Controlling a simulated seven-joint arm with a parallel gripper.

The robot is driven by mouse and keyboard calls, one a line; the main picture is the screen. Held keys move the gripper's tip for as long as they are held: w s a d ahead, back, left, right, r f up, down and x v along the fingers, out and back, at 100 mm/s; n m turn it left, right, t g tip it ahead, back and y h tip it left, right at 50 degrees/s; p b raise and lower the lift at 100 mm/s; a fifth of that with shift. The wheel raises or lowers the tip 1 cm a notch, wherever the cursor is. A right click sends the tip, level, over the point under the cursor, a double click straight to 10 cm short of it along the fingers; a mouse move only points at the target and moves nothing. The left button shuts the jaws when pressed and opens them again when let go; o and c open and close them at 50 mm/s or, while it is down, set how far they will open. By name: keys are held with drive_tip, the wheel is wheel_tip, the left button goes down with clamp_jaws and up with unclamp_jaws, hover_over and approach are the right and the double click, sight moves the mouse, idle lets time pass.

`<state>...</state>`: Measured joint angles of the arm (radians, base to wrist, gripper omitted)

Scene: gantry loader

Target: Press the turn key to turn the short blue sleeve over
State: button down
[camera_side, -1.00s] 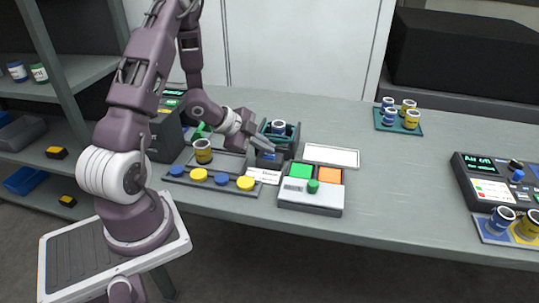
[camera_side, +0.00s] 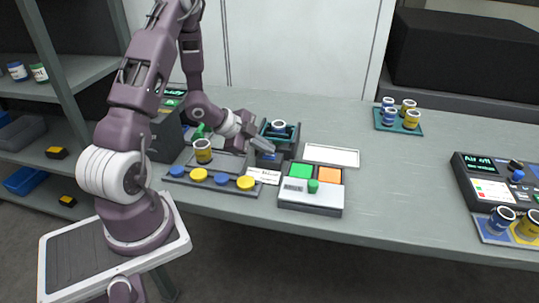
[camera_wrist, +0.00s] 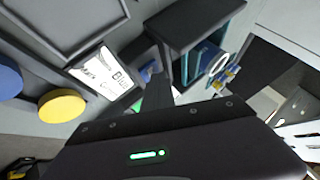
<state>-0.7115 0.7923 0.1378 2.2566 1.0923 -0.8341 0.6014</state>
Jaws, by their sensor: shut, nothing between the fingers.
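A blue sleeve with a white rim (camera_side: 279,126) stands upright in the dark teal-lined turning station (camera_side: 293,141); its white rim also shows in the wrist view (camera_wrist: 217,65). My gripper (camera_side: 270,149) is shut and empty, with its tips just in front of the station, low and close to its front. A small blue part (camera_side: 268,156), perhaps the turn key, shows right below the tips. In the wrist view a blue patch (camera_wrist: 147,72) shows beside the finger, partly hidden. I cannot tell whether the tips touch it.
A rack (camera_side: 210,186) with blue and yellow caps lies at the front, with a yellow sleeve (camera_side: 203,151) behind it. Several sleeves stand on a teal mat (camera_side: 400,129) farther right.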

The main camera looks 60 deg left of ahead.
drive_tip(key=shift+r, duration=0.7)
